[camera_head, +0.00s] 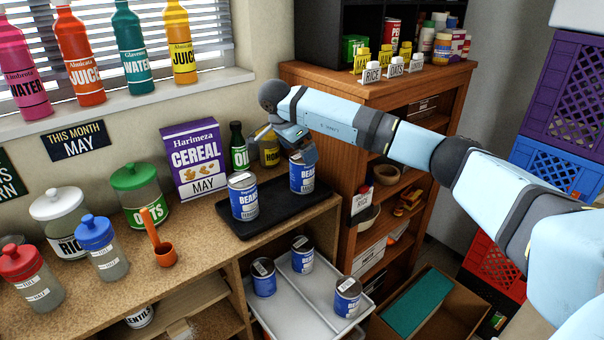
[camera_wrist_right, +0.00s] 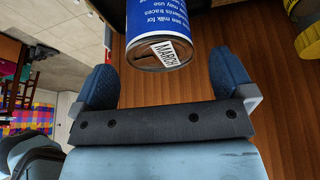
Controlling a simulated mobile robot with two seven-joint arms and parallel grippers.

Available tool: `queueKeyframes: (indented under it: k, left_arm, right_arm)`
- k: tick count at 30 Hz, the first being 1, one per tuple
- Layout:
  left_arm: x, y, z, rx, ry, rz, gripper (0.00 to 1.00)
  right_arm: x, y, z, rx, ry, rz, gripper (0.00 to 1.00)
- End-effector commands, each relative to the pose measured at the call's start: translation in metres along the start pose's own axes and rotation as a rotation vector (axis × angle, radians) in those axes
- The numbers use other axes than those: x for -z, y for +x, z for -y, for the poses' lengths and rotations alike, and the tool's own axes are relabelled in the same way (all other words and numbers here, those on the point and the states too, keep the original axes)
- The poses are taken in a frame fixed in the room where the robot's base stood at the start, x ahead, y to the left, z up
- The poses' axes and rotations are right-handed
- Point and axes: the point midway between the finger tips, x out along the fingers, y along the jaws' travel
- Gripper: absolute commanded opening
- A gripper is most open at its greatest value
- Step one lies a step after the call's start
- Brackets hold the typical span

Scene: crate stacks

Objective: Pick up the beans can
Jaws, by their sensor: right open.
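Two blue-and-white beans cans stand on a black tray (camera_head: 262,222) on the counter, a left one (camera_head: 244,198) and a right one (camera_head: 302,177). Several more beans cans, such as one at the front (camera_head: 347,298), stand on a white tray (camera_head: 310,318) lower down. My right gripper (camera_head: 285,146) is open above the black tray, close to the top of the right can. In the right wrist view, a blue can (camera_wrist_right: 160,30) with a MARCH label on its end lies just past and between the open fingers (camera_wrist_right: 164,78). My left gripper is out of view.
A cereal box (camera_head: 193,160), a dark oil bottle (camera_head: 238,148) and a yellow-brown jar (camera_head: 269,150) stand behind the tray. Jars and an orange scoop (camera_head: 160,245) are to the left. A wooden shelf unit (camera_head: 375,95) rises close on the right.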

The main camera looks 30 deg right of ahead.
Motion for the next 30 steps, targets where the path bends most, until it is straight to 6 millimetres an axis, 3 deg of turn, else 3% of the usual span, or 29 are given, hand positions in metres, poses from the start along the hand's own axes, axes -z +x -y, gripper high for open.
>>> queueKeyframes:
  k: [10,18,27,30]
  left_arm:
    - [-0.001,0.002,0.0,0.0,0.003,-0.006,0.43]
    - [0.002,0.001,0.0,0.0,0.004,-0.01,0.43]
    - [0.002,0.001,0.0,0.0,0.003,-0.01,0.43]
    - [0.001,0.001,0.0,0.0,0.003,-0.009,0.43]
  right_arm:
    - [-0.002,0.045,-0.001,-0.002,0.0,0.001,1.0]
    - [-0.002,0.05,0.0,0.001,0.0,0.002,1.0]
    - [-0.001,0.049,0.0,0.002,0.0,0.002,0.34]
    - [-0.001,0.049,0.0,0.002,0.0,0.002,0.34]
